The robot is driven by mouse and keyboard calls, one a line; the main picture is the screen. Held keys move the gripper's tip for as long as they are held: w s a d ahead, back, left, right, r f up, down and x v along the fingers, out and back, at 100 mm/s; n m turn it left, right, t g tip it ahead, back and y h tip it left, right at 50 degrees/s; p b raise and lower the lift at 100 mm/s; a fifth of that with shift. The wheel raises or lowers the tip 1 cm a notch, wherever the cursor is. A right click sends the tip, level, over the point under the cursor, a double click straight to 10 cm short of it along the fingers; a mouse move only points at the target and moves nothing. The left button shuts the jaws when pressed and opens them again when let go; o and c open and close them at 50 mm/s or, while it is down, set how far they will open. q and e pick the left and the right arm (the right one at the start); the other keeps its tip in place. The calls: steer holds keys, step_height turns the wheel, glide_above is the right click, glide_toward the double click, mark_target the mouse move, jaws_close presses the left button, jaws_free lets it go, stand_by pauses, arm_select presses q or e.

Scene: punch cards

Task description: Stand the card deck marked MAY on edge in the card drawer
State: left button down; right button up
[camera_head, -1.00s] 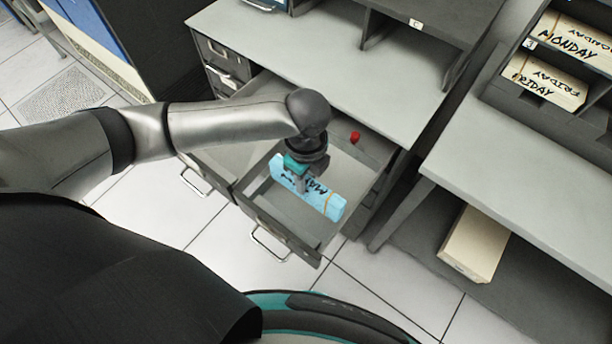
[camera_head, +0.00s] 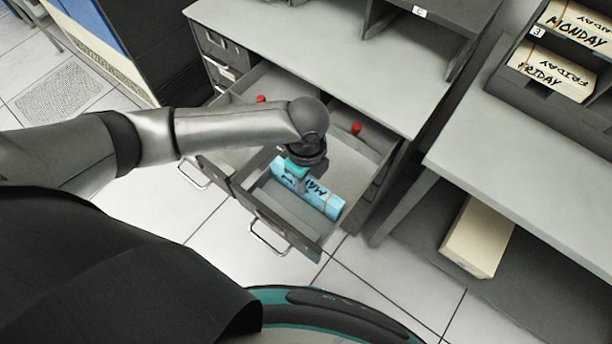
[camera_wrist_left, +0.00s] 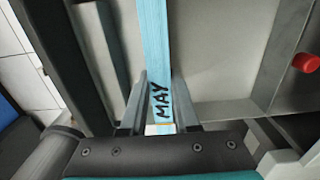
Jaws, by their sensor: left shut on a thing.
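The blue card deck marked MAY (camera_head: 322,198) is inside the open card drawer (camera_head: 285,232), long and narrow, with its lettered side showing. My left gripper (camera_head: 297,172) is shut on the deck near its left end, from above. In the left wrist view the deck (camera_wrist_left: 155,60) runs up between the two fingers (camera_wrist_left: 153,110), its MAY lettering near them. The drawer's walls rise around the deck. Whether the deck's lower edge touches the drawer floor cannot be told. My right gripper is not in view.
A second open drawer (camera_head: 215,165) is just left of this one. Red knobs (camera_head: 356,128) show at the drawers' back; one also shows in the left wrist view (camera_wrist_left: 305,62). The grey desktop (camera_head: 300,60) overhangs behind. Decks marked FRIDAY (camera_head: 552,72) and MONDAY (camera_head: 580,25) stand at right.

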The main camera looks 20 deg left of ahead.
arm_select(q)
steer(key=c, duration=0.6)
jaws_free()
step_height(320, 180, up, 15)
steer(key=p, duration=0.3)
steer(key=shift+r, duration=0.1)
